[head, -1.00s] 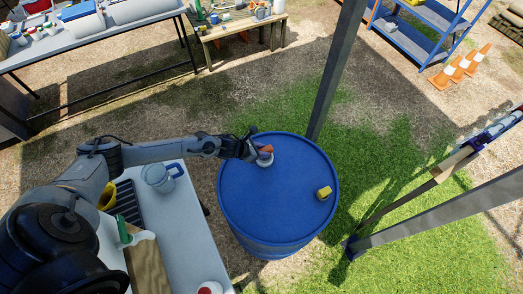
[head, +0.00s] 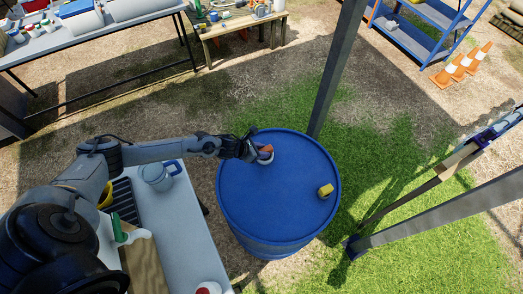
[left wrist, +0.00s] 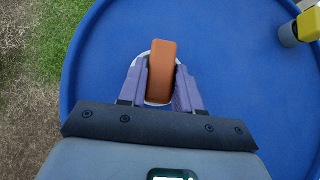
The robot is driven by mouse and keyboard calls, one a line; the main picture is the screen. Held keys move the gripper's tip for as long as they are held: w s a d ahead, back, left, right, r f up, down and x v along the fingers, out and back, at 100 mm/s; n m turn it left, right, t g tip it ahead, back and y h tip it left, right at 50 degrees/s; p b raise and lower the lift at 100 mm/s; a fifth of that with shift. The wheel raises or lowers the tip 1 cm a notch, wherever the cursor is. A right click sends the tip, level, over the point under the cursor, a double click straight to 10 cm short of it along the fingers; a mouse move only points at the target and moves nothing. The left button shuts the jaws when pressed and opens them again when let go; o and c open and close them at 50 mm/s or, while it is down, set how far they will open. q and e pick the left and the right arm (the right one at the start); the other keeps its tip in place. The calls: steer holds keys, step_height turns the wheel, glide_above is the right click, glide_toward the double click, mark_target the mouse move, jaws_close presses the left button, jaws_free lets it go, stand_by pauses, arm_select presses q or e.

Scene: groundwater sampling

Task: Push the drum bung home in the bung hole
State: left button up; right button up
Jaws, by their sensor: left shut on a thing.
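The blue drum (head: 278,200) stands upright at the middle of the head view. My left gripper (head: 257,150) is over the far left part of its lid, shut on the orange-brown drum bung (head: 266,149). In the left wrist view the bung (left wrist: 161,70) is a long block between the two purple-grey fingers of the gripper (left wrist: 160,88). A pale round rim (head: 265,160) shows just below the bung. The bung and fingers hide the bung hole, and I cannot tell how deep the bung sits. My right gripper is not in view.
A yellow-and-grey fitting (head: 325,191) stands on the drum lid at right, apart from my gripper. A white table (head: 190,230) with a blue-grey jug (head: 158,177) is left of the drum. A dark post (head: 335,75) rises behind it. The rest of the lid is clear.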

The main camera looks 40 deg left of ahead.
arm_select(q)
steer(key=shift+f, duration=0.2)
steer(key=o, duration=1)
steer(key=shift+r, duration=0.1)
steer(key=shift+p+v, duration=4.35)
steer(key=shift+v, duration=1.05)
